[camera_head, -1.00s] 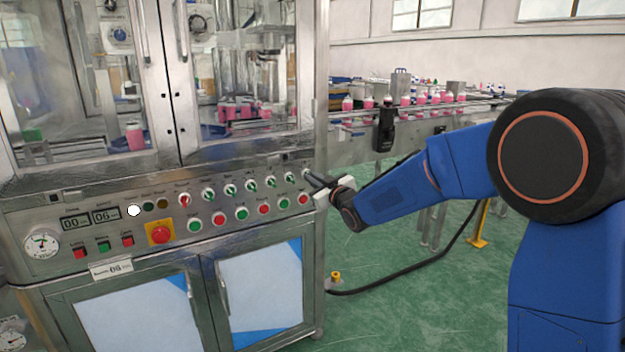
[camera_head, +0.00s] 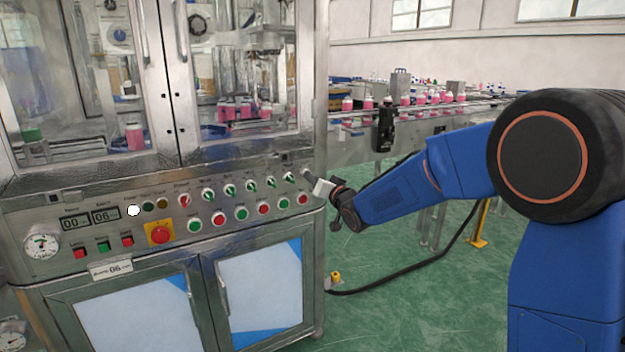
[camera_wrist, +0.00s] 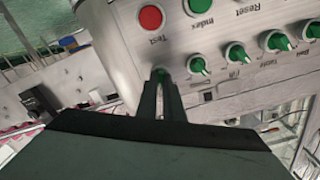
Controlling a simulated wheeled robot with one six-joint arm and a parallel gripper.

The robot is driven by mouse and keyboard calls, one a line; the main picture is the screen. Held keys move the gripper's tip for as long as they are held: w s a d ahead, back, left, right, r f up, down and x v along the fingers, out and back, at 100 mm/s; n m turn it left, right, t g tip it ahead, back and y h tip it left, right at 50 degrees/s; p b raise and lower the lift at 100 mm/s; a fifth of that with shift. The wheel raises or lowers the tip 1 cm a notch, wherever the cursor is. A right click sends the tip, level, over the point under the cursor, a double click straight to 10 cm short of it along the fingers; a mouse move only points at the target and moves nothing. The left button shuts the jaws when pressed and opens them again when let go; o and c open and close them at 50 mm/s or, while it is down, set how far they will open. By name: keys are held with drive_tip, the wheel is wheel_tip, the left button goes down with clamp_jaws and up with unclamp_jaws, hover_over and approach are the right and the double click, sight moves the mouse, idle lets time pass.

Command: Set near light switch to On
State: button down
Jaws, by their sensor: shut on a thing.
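A row of selector switches runs along the machine's control panel. The switch at the right end of the row is mostly hidden by my gripper (camera_head: 306,173) in the head view. In the wrist view a bit of its green knob (camera_wrist: 161,74) shows between the tips of my gripper (camera_wrist: 161,84). The two dark fingers are shut on this knob. Its label and exact setting are hidden. A neighbouring switch with a green knob (camera_wrist: 199,66) is just right of my fingers in the wrist view, apart from them.
Below the switches is a row of red and green push buttons, with a red one (camera_wrist: 150,18) close to my fingers. A red emergency stop (camera_head: 160,233) sits further left. A conveyor (camera_head: 430,117) with pink bottles runs behind my arm.

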drive_tip(key=shift+f+m, duration=0.1)
drive_tip(key=shift+m, duration=0.3)
drive_tip(key=c, duration=1.9)
unclamp_jaws()
drive_tip(key=v, duration=1.7)
drive_tip(key=shift+d, duration=0.2)
drive_tip(key=shift+s+d, duration=0.1)
drive_tip(key=shift+s, duration=0.05)
